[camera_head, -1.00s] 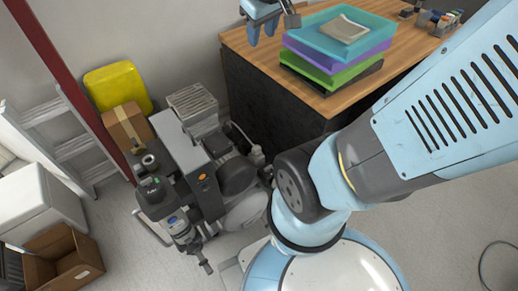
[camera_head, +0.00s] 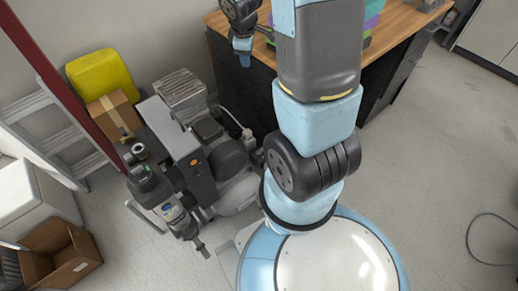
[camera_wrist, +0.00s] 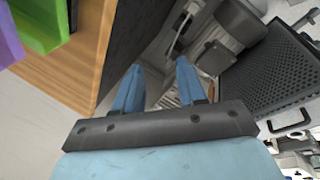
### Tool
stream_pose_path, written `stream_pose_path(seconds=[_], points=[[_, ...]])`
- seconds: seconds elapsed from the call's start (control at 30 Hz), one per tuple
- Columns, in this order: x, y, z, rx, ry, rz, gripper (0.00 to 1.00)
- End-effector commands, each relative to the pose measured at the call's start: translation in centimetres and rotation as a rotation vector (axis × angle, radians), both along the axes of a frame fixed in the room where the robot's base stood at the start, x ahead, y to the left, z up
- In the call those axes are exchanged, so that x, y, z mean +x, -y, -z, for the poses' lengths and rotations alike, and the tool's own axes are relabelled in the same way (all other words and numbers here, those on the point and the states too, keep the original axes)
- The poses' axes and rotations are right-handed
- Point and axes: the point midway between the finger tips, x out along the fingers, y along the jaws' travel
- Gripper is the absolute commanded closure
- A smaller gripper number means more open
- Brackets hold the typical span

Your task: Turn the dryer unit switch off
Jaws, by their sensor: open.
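A grey upright box (camera_head: 176,135), which looks like the dryer unit, stands in the compressor assembly at left of centre in the head view. A small orange round spot (camera_head: 194,161) on its dark front panel may be the switch; its position is too small to read. My gripper (camera_head: 243,52) is at the top of the head view, beside the table's front edge, apart from and beyond the unit. In the wrist view my gripper (camera_wrist: 158,88) is open and empty, its two blue fingers apart. I cannot make out the switch in the wrist view.
A wooden table (camera_head: 395,45) with coloured trays, mostly behind my arm, stands at the back. A finned motor block (camera_head: 182,95), a yellow case (camera_head: 102,80), a closed carton (camera_head: 114,118) and an open carton (camera_head: 62,258) surround the compressor. Floor at right is clear except for a cable (camera_head: 480,245).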

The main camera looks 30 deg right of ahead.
Motion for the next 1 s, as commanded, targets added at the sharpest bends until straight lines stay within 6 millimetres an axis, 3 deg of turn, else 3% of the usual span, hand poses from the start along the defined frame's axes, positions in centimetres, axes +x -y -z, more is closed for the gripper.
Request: stream_pose_path(seconds=[0.47,0.77,1.0], points=[[0.5,1.3,12.8,-0.043,-0.151,-0.339,0.60],[-1.5,1.5,20.8,-0.027,-0.240,-0.562,0.60],[-4.1,1.5,26.7,0.010,-0.301,-0.733,0.60]])
